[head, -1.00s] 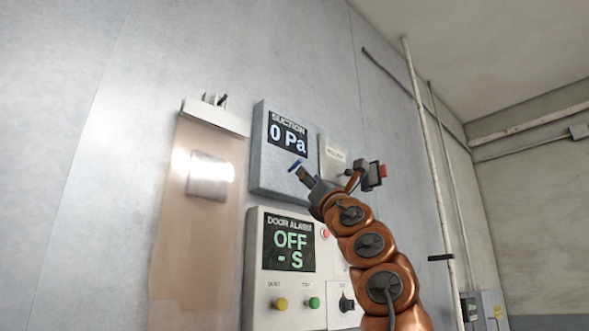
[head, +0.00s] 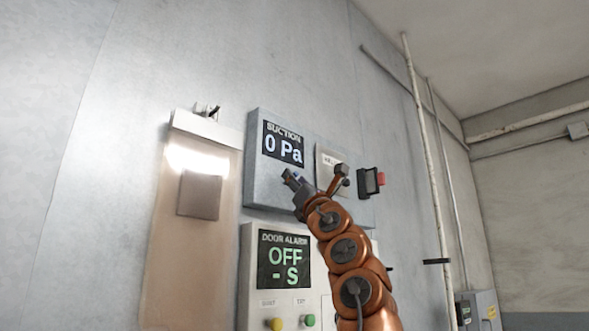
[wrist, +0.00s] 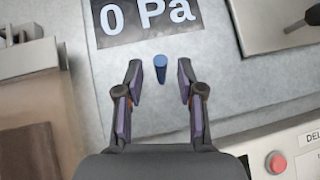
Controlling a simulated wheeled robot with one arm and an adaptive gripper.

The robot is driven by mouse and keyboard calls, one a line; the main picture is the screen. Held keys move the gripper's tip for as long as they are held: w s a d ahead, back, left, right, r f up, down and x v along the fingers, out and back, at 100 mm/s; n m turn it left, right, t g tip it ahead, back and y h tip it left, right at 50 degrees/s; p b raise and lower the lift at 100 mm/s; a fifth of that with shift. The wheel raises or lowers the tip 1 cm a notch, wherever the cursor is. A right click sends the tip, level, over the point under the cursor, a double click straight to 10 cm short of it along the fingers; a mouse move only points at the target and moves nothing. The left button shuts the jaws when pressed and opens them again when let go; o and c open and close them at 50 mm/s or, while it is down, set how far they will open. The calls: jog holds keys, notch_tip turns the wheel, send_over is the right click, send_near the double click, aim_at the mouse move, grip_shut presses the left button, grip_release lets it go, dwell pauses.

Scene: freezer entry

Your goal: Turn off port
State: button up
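A grey suction box (head: 258,190) is on the metal wall, and its display (head: 284,149) reads 0 Pa. A small blue peg (wrist: 160,67) stands out from the box face below the display; I cannot tell for certain whether it is the port. My gripper (head: 291,182) is in front of the lower part of the box. In the wrist view my gripper (wrist: 158,82) is open, with a dark finger on each side of the peg and a gap on both sides. I see no contact with the peg.
A door alarm panel (head: 250,290) below reads OFF - S and has yellow and green buttons; a red button (wrist: 276,162) shows too. Right of the display is a plate (head: 327,158) with a lever. A translucent cover (head: 160,240) hangs at left.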

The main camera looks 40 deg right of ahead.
jog(key=shift+w+d+r+p, duration=0.1)
jog(key=shift+w+r+p, duration=0.3)
jog(key=shift+w, duration=0.1)
grip_shut()
